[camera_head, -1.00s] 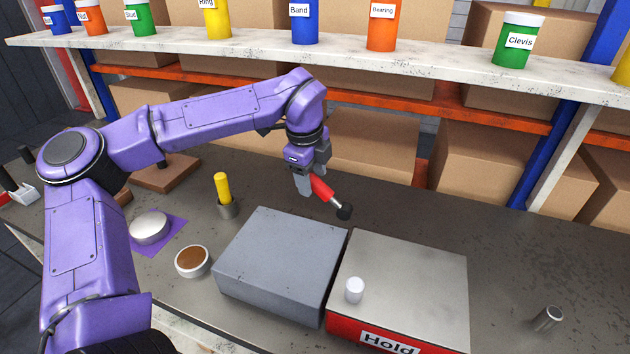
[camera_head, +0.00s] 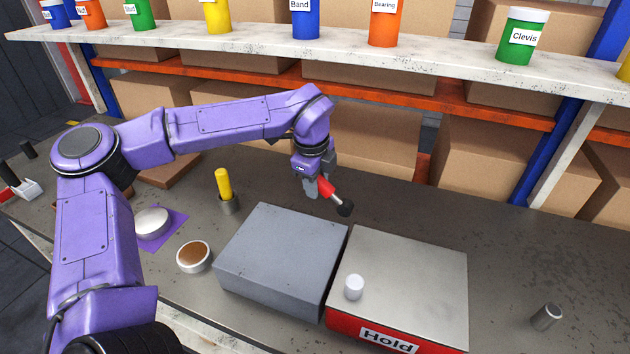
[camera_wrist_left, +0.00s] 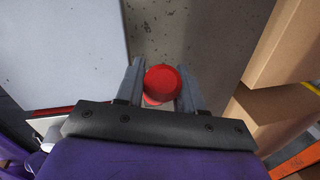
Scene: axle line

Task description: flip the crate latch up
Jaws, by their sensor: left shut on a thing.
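My left gripper (camera_head: 313,192) is shut on a red-handled tool (camera_head: 328,190) with a dark end, above the bench behind the grey box. In the left wrist view the red end of the tool (camera_wrist_left: 162,80) sits between the two fingers of the left gripper (camera_wrist_left: 160,88). A plain grey box (camera_head: 280,258) stands on the bench. Beside it is a red box with a grey top (camera_head: 420,265), labelled "Hold", with a white knob-like piece (camera_head: 354,287) on top. I cannot make out a crate latch in either view. My right gripper is not in view.
A yellow-handled tool (camera_head: 223,184) stands in a holder. A bowl with brown contents (camera_head: 193,257) and a round pale lid (camera_head: 151,222) are at left. A small metal cylinder (camera_head: 547,317) stands at right. A shelf of jars (camera_head: 400,62) runs behind.

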